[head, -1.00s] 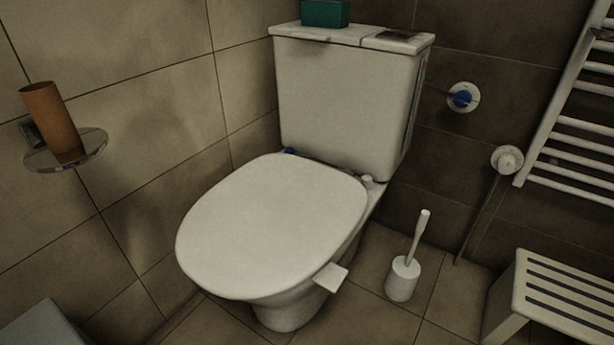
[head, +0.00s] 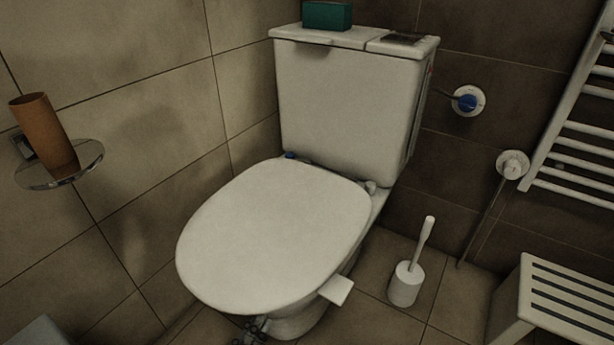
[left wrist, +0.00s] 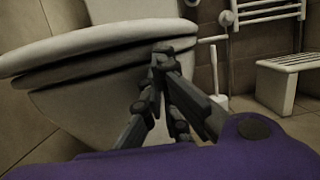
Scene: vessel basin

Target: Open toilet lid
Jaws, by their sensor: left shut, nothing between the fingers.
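The white toilet lid (head: 275,230) is down, flat over the bowl, in the head view. A small white tab (head: 336,290) sticks out at its right side. My left gripper (head: 256,326) shows just below the lid's front edge, partly hidden under it. In the left wrist view, the lid's edge (left wrist: 90,42) lies above a darker seat rim (left wrist: 90,68). There my left gripper (left wrist: 162,52) is shut and empty, its fingertips appearing close to the rim; I cannot tell whether they touch. My right gripper is not in view.
The tank (head: 348,100) stands behind the lid, with a green box (head: 327,15) on top. A toilet brush (head: 406,283) and a slatted stool (head: 560,305) stand to the right.

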